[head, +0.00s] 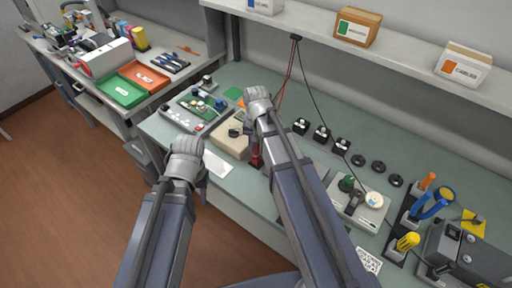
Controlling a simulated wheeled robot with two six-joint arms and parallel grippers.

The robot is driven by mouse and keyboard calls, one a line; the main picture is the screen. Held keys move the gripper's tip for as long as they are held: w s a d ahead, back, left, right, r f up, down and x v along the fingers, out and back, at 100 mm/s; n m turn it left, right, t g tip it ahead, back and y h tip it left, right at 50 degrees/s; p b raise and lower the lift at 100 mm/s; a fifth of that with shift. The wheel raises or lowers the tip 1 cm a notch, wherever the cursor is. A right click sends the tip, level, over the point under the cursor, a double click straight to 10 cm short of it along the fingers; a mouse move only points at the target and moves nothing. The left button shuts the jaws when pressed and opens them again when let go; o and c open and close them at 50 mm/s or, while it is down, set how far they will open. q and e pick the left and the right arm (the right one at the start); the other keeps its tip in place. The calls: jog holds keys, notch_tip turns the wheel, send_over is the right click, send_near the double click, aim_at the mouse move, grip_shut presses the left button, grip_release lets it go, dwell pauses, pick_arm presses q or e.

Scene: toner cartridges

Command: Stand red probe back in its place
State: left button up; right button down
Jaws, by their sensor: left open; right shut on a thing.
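My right gripper (258,97) is over the bench near the beige box (232,140), shut, with its fingers mostly hidden by the wrist. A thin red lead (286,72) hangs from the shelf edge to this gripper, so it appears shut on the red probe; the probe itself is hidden. A dark red piece (256,155) shows beside my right arm at the box's right side; I cannot tell whether it is the probe's place. My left gripper (187,150) is open, near the bench's front edge, left of a white sheet (217,163).
A black lead (325,100) hangs across the bench. A board with parts (197,108) lies left of the box. Small black blocks (321,134), black discs (377,167), a grey unit (358,204) and a tool rack (408,215) stand on the right. The shelf (390,60) overhangs behind.

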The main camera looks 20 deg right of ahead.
jog(key=shift+f+b, duration=0.75)
jog(key=shift+f, duration=0.05)
dwell(0.6)
jog(key=c, duration=0.6)
grip_release()
jog(key=shift+r, duration=0.15)
notch_tip(320, 180, up, 8)
jog(key=p, duration=0.8)
jog(key=shift+f, duration=0.2)
